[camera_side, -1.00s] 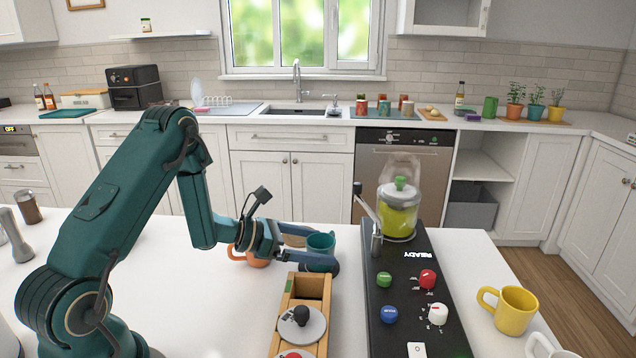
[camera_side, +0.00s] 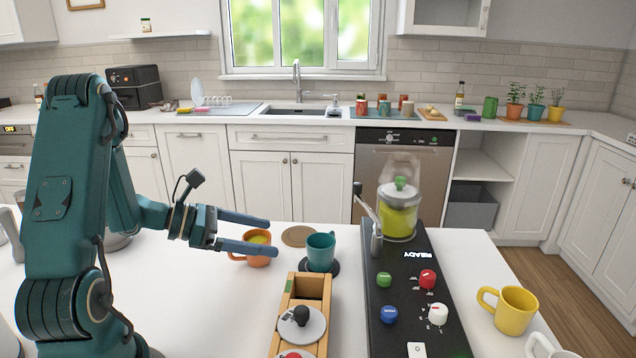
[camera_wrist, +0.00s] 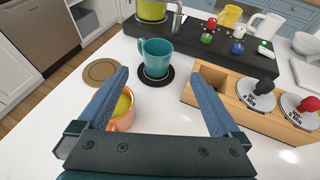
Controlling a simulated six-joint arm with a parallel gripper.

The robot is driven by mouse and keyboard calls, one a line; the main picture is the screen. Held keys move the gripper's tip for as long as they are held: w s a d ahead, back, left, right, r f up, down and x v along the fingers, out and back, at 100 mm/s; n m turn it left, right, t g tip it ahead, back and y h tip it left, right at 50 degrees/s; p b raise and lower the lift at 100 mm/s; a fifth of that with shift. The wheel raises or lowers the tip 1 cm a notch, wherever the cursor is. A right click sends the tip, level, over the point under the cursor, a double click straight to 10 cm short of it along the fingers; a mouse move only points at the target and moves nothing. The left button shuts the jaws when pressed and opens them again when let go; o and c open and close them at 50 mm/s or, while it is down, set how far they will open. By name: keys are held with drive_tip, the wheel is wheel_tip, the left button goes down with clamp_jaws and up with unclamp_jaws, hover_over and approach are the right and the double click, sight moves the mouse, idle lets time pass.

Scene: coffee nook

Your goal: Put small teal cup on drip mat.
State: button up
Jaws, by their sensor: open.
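The small teal cup (camera_side: 320,250) stands upright on a round black mat (camera_side: 333,268), just left of the black machine. In the wrist view the teal cup (camera_wrist: 157,57) sits ahead of my fingers, with the black mat (camera_wrist: 157,84) showing around its base. My gripper (camera_side: 269,237) is open and empty, to the left of the teal cup and apart from it. Its fingers are beside an orange cup (camera_side: 259,254) with something yellow-green in it, and partly cover that cup. Whether the fingers touch the orange cup I cannot tell.
A brown round coaster (camera_side: 298,236) lies bare behind the orange cup. A wooden box (camera_side: 326,288) with round-lidded parts stands in front of the teal cup. The black machine (camera_side: 408,290) with knobs is to the right, and a yellow mug (camera_side: 514,312) stands beyond it.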

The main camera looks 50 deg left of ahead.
drive_tip(key=d+r+m+g+h, duration=0.1)
drive_tip(key=d+m, duration=0.1)
drive_tip(key=d, duration=0.1)
drive_tip(key=d+r+m+g+h, duration=0.1)
drive_tip(key=d+m, duration=0.2)
drive_tip(key=d+r+m+g+h, duration=0.1)
drive_tip(key=d+r+m+g, duration=0.1)
drive_tip(key=d+m, duration=0.1)
drive_tip(key=shift+s+d+h, duration=0.4)
drive_tip(key=s+d+r+m+g+y, duration=0.1)
drive_tip(key=s+d+m+g+y, duration=0.15)
drive_tip(key=s+d+m, duration=0.4)
drive_tip(key=s+d+m+g+y, duration=0.2)
drive_tip(key=s+m+g, duration=0.2)
drive_tip(key=m, duration=0.6)
drive_tip(key=a+r+m+t+y, duration=0.1)
drive_tip(key=m, duration=0.1)
drive_tip(key=s+a+r+m+t+y, duration=0.1)
drive_tip(key=m+y, duration=0.1)
drive_tip(key=a+m+t+y, duration=0.1)
drive_tip(key=m, duration=0.1)
drive_tip(key=shift+s+a+r+m+t+y, duration=0.25)
drive_tip(key=shift+a+r+m+t, duration=0.1)
drive_tip(key=shift+r, duration=0.05)
